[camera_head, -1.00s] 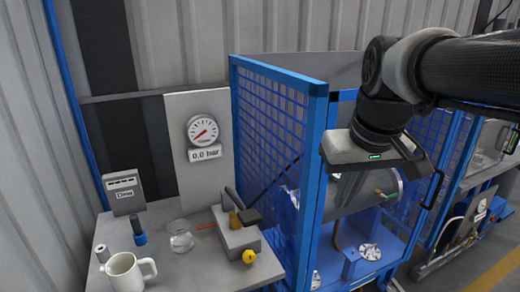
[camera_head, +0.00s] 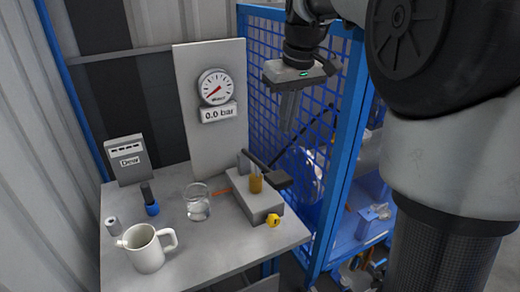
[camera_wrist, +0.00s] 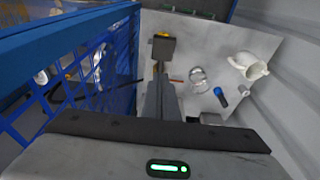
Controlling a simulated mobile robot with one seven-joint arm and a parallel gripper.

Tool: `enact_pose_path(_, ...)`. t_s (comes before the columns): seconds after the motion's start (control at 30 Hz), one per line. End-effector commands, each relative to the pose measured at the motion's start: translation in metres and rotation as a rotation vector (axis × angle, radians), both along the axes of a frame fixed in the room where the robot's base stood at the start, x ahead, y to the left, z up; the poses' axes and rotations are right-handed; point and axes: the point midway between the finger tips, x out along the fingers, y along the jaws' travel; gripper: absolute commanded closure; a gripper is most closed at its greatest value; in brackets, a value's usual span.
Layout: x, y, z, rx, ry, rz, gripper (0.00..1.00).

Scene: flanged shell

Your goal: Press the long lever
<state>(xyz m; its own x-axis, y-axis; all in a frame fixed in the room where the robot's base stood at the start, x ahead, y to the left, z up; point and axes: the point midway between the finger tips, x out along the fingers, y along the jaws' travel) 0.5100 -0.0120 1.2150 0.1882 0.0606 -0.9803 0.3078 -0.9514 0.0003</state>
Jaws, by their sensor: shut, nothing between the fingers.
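The hand pump (camera_head: 250,207) is a grey block on the bench, with an amber cylinder (camera_head: 255,184) and a yellow knob (camera_head: 273,220). A dark lever (camera_head: 277,179) slants across its top, its thick end toward the front right. A thin dark rod (camera_head: 303,134) also runs up to the right from near the pump; I cannot tell whether it joins the lever. My gripper (camera_head: 286,118) is shut and empty, pointing down, above the pump and apart from it. In the wrist view its fingers (camera_wrist: 160,92) hide part of the pump (camera_wrist: 160,50).
The bench (camera_head: 205,262) holds a white jug (camera_head: 147,248), a glass beaker (camera_head: 197,203) and a blue-capped dark item (camera_head: 151,200). A gauge (camera_head: 215,87) reads 0.0 bar on the back panel.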

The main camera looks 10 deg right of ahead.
Motion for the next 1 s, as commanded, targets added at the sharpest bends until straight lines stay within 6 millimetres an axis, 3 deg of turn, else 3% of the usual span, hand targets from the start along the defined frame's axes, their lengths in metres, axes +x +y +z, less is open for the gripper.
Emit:
enact_pose_path(0.47,0.002,0.0,-0.006,0.0,0.001,0.001,1.0)
enact_pose_path(0.67,0.007,0.002,-0.036,0.0,0.004,0.001,1.0)
enact_pose_path(1.0,0.019,0.006,-0.106,-0.001,0.005,0.001,1.0)
